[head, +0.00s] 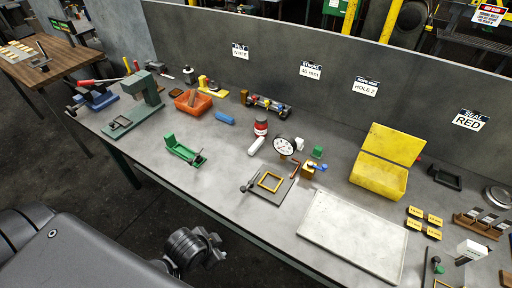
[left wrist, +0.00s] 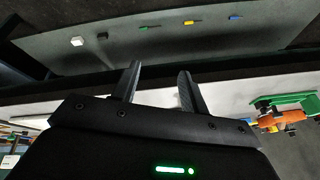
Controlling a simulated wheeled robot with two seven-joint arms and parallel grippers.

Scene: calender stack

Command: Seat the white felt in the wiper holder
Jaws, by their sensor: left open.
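A small white rounded piece (head: 256,146), which may be the white felt, lies on the bench below a red-and-white jar. A green open cradle (head: 184,150), which may be the wiper holder, sits on the bench to its left. I cannot confirm either by shape alone. My left gripper (head: 212,243) hangs in front of the bench's near edge, well apart from both. In the left wrist view my left gripper (left wrist: 160,85) has its two fingers spread with nothing between them. My right gripper is not in view.
A blue piece (head: 225,118) and an orange tray (head: 193,102) lie behind the cradle. A dial gauge (head: 284,146), a yellow frame (head: 270,181), a pale board (head: 353,235) and a yellow box (head: 379,184) stand to the right.

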